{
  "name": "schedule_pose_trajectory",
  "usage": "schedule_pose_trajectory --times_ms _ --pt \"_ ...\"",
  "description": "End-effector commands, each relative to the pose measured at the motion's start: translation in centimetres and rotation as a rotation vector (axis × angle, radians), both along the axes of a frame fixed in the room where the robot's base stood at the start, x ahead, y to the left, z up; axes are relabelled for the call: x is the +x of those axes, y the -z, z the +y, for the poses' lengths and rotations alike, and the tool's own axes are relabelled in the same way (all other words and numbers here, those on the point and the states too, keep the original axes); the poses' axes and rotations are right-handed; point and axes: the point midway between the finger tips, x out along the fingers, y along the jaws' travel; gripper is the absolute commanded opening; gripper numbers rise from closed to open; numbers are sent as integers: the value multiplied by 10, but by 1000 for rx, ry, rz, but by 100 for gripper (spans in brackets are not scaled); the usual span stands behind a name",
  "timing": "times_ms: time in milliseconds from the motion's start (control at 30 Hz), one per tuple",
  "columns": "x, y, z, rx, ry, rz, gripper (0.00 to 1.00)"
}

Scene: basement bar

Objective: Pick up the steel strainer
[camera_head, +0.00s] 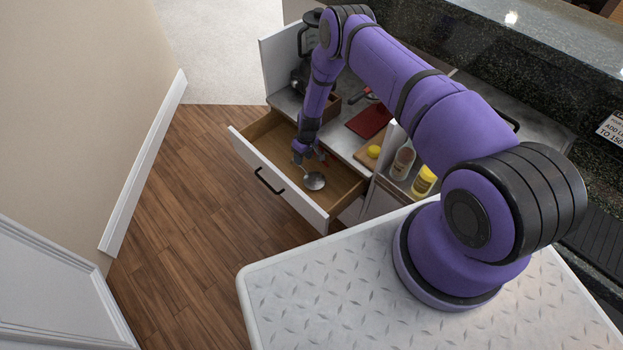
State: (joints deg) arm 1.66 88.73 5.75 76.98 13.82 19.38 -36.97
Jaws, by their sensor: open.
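The steel strainer (314,181) lies in the open wooden drawer (262,136), its round bowl toward the drawer's front right and its thin handle running back up and left. My gripper (305,158) points down into the drawer, just above and beside the strainer's handle. The gripper is open. I cannot tell whether its fingers stand around the handle or only near it. The fingers hide part of the handle's far end.
The drawer's white front (280,180) has a black handle. On the counter behind are a red cloth or board (369,121), a lemon (374,151) on a wooden board, and bottles (424,181). Drawer space right of the strainer is mostly bare. A wall stands left.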

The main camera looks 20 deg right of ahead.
Motion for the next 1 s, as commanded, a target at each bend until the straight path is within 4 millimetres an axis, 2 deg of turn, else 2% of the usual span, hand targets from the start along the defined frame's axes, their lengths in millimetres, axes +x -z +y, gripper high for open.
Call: schedule_pose_trajectory --times_ms 100,267,600,733,967,1000 --pt "-1 11 2 0 -1 0 45" --pt "-1 18 4 0 -1 0 45" --pt "0 58 10 0 -1 1 45" --pt "0 65 11 -1 -1 -1 45" --pt "0 65 11 0 -1 0 45" --pt "0 65 11 0 -1 0 38"
